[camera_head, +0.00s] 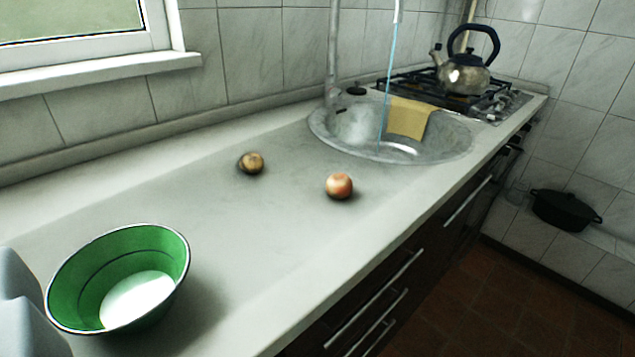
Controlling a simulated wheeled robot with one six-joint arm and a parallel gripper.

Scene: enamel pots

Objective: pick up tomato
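A round reddish-orange thing with pale patches, which I take as the tomato (339,186), sits on the grey counter (240,215), in front of the sink. It stands clear of everything around it. A pale blue-grey rounded shape at the lower left edge may be part of my gripper. It is cut off by the frame, no fingertips show, and it is well away from the tomato. Nothing touches the tomato.
A brown-yellow round vegetable (251,162) lies left of the tomato. A tilted green enamel bowl (118,277) is at front left. The sink (455,143) with a yellow cloth (408,117) and a kettle (465,76) on the stove are behind. The counter's front edge runs along the right.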

